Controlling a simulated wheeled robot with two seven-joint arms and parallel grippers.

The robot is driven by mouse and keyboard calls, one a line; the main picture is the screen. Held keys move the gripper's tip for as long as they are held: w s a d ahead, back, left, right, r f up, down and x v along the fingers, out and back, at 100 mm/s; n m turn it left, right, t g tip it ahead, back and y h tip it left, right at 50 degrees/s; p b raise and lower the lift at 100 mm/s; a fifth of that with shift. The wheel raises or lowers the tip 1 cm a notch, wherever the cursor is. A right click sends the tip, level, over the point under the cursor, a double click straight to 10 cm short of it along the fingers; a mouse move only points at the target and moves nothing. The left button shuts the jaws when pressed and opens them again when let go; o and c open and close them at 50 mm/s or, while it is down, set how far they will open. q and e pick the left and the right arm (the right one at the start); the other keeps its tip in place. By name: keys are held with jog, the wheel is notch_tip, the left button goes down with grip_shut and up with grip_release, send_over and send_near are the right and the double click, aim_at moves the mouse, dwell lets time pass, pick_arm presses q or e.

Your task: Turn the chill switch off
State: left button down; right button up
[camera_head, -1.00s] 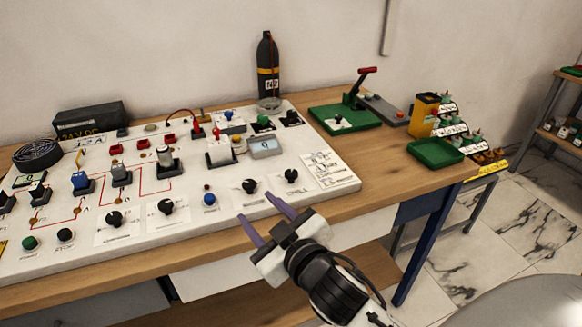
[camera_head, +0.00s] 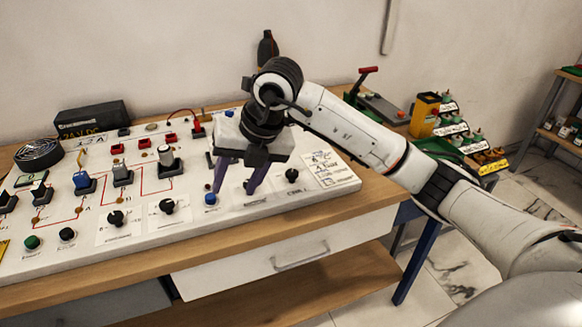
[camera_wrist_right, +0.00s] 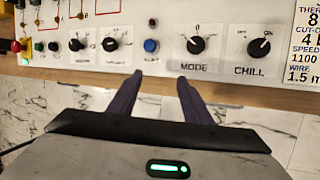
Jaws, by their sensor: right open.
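The chill switch (camera_wrist_right: 259,48) is a black rotary knob on a white plate labelled CHILL, at the right of the wrist view. An ON mark shows at its upper right; the pointer's exact setting is too small to tell. It also shows in the head view (camera_head: 292,175), right of my right gripper (camera_head: 234,189). The right gripper is open and empty, its purple fingers pointing down over the board's front part. In the wrist view the fingertips (camera_wrist_right: 160,76) appear below the blue button and MODE knob, left of the chill switch. My left gripper is not in view.
The MODE knob (camera_wrist_right: 195,45) is just left of the chill switch, and a blue button (camera_wrist_right: 151,46) is further left. Other knobs (camera_head: 168,207) and several toggles stand on the white board (camera_head: 330,200). My right arm hides part of the board's back and the green trays.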

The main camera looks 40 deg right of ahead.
aim_at(292, 173)
jog(key=d+r+m+h, duration=0.4)
jog(key=d+h, duration=0.1)
jog(key=d, duration=0.8)
jog(key=shift+g, duration=0.4)
jog(key=p+x, duration=0.1)
jog(key=x, duration=0.7)
jog(key=shift+d+f, duration=0.1)
jog(key=shift+f, duration=0.3)
jog(key=shift+w+d+f, duration=0.1)
jog(key=shift+w+f, duration=0.15)
jog(key=shift+f, duration=0.2)
jog(key=shift+n, duration=0.3)
jog(key=shift+c, duration=0.3)
jog(key=c, duration=1)
